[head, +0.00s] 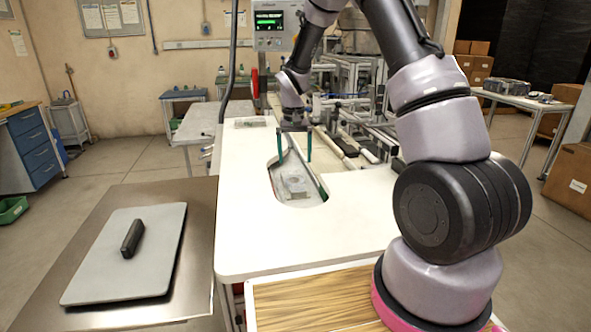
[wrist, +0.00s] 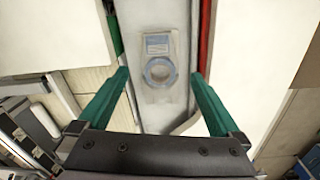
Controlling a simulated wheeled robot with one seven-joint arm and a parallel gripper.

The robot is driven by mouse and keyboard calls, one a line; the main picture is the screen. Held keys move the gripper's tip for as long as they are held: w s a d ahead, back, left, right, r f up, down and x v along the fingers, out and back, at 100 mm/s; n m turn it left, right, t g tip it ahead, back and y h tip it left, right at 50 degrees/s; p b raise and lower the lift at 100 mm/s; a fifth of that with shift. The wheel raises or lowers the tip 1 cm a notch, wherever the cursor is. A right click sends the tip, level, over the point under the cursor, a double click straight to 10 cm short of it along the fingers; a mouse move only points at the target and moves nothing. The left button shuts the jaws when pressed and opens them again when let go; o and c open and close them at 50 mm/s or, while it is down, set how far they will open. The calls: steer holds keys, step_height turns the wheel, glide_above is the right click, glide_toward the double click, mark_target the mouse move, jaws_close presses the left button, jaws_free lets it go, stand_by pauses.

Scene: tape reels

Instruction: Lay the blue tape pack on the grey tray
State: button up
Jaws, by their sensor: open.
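The blue tape pack (wrist: 158,46) is a flat clear pack with a pale label and a bluish ring of tape. It lies in the slot of the white table, and it also shows in the head view (head: 295,187). My gripper (head: 295,158) is open and empty above the slot, its green fingers pointing down. In the wrist view my gripper (wrist: 160,74) has a finger on either side of the pack, apart from it. The grey tray (head: 160,235) lies on a steel bench at the left. A black, bar-shaped object (head: 132,238) rests on it.
The slot's walls stand close on both sides of the pack; one shows red in the wrist view (wrist: 205,40). The white tabletop (head: 245,220) is clear between slot and tray. A clear flat item (head: 250,122) lies at its far end. Machinery (head: 350,120) stands behind right.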

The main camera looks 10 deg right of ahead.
steer(key=s+d+r+t, duration=0.1)
steer(key=s+r, duration=0.3)
steer(key=r, duration=0.3)
steer(key=s+d+r+m+t+y, duration=0.1)
steer(key=s+d+r, duration=0.15)
steer(key=r, duration=0.45)
steer(key=s+d+r+t, duration=0.1)
steer(key=s+r, duration=0.4)
steer(key=r, duration=0.2)
steer(key=s+r+t, duration=0.2)
steer(key=s+r, duration=0.2)
steer(key=s, duration=0.5)
steer(key=s+d+r+m+t+y, duration=0.1)
steer(key=s+r, duration=0.3)
steer(key=s, duration=0.5)
steer(key=shift+s+d+r+t, duration=0.2)
steer(key=shift+s+d+t, duration=0.15)
steer(key=shift+t, duration=0.25)
